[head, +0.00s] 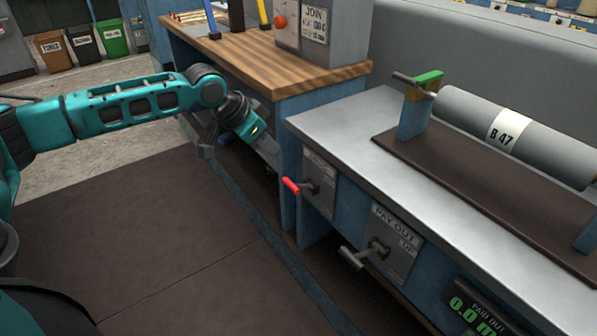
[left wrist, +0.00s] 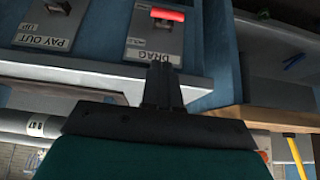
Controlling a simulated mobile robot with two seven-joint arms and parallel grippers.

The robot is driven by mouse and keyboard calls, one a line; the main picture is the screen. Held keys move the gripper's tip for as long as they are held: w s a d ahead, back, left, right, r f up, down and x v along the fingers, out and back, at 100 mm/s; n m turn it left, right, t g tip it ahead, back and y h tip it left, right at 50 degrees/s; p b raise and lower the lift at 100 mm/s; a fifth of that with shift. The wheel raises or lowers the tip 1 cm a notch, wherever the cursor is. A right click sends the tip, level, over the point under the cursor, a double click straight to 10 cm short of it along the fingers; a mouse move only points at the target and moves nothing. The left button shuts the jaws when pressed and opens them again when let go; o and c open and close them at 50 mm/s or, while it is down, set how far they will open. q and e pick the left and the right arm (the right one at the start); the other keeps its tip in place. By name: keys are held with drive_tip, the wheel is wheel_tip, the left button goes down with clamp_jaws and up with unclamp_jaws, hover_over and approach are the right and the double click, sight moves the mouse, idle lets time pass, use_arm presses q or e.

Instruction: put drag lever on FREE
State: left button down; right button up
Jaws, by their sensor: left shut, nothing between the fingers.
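The drag lever has a red handle (head: 292,186) and sits on a grey plate (head: 319,172) on the blue front of the metal-topped bench. In the head view its handle points left, out from the plate. The left wrist view shows the red handle (left wrist: 168,14) above the word DRAG on its plate (left wrist: 152,48); no FREE mark is readable. My left gripper (head: 272,155) is shut and empty, a little left of and behind the lever, apart from it. Its closed fingers (left wrist: 161,70) point towards the drag plate. My right gripper is out of view.
A PAY OUT lever (head: 355,257) with a grey handle sticks out nearer me. A green-digit display (head: 474,312) is below right. The wooden-topped bench (head: 265,62) stands close behind my left gripper. The dark floor mat (head: 150,235) left of the bench is clear.

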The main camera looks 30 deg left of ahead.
use_arm(q)
drive_tip(key=shift+w+a+r, duration=0.25)
drive_tip(key=shift+a+r, duration=0.05)
drive_tip(key=shift+a, duration=0.05)
drive_tip(key=b, duration=0.3)
hover_over(288, 185)
wheel_tip(288, 185, down, 8)
wheel_tip(288, 185, down, 3)
drive_tip(key=shift+r+b, duration=0.15)
drive_tip(key=shift+b, duration=0.35)
drive_tip(key=shift+s+f, duration=0.2)
drive_tip(key=shift+f, duration=0.6)
